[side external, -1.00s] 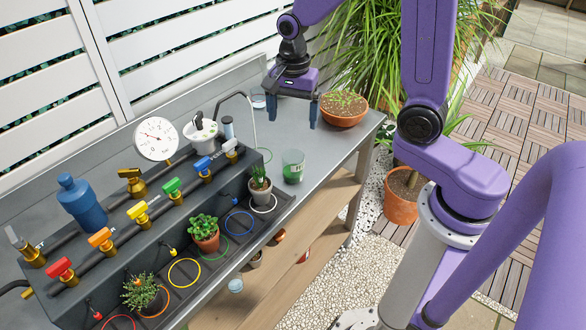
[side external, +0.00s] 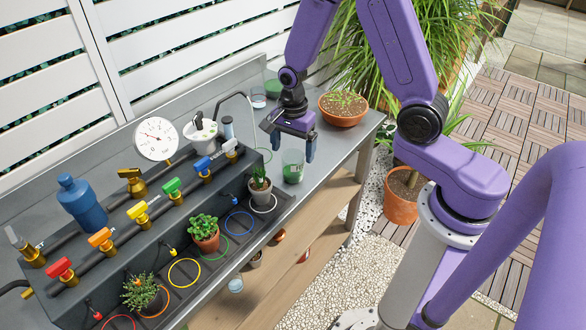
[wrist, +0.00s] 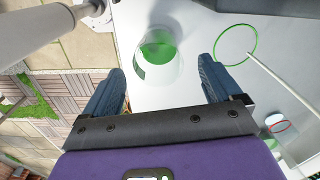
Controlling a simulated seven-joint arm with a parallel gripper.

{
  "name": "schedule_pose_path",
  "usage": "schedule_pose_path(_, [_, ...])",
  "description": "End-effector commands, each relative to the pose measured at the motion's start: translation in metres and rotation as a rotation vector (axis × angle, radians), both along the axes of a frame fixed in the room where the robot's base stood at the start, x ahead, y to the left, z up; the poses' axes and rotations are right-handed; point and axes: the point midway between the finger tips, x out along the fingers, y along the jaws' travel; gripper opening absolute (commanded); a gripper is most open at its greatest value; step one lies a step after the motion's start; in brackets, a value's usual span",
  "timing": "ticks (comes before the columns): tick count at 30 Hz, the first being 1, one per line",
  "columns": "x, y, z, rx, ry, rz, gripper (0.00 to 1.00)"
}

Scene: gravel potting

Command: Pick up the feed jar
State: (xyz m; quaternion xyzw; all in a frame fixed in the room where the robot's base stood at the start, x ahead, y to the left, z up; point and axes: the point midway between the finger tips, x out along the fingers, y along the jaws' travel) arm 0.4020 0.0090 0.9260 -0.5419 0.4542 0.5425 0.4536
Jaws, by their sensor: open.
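A clear glass jar with green contents and a pale label, which I take for the feed jar (side external: 293,168), stands upright near the bench's front edge, right of the small potted cactus. In the wrist view the jar (wrist: 160,58) lies ahead, between the lines of my two fingers. My gripper (side external: 293,152) is open and empty, pointing down just above and behind the jar in the side view. In the wrist view my gripper (wrist: 161,68) has its fingers spread wider than the jar, and neither visibly touches it.
A green ring (wrist: 235,45) lies on the bench beside the jar. Another green jar (side external: 273,88) and a clear jar (side external: 258,101) stand at the back. A terracotta bowl (side external: 343,108) is behind right. The potted cactus (side external: 260,184) and valve row (side external: 170,185) are left.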

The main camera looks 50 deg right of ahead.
Motion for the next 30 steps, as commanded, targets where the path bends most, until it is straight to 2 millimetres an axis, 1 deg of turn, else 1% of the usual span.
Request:
schedule_pose_path(1, [0.000,0.000,-0.006,0.000,0.002,0.001,0.92])
schedule_pose_path(3, [0.000,0.000,-0.011,0.000,0.002,0.001,0.92])
schedule_pose_path(11, [0.000,0.001,-0.022,0.000,0.000,0.001,0.92])
schedule_pose_path(21, [-0.003,0.003,-0.060,0.000,0.001,0.001,0.92])
schedule_pose_path(25, [-0.003,0.003,-0.067,0.000,0.000,0.000,0.92])
schedule_pose_path(30, [-0.002,0.003,-0.068,0.000,-0.002,0.000,0.92])
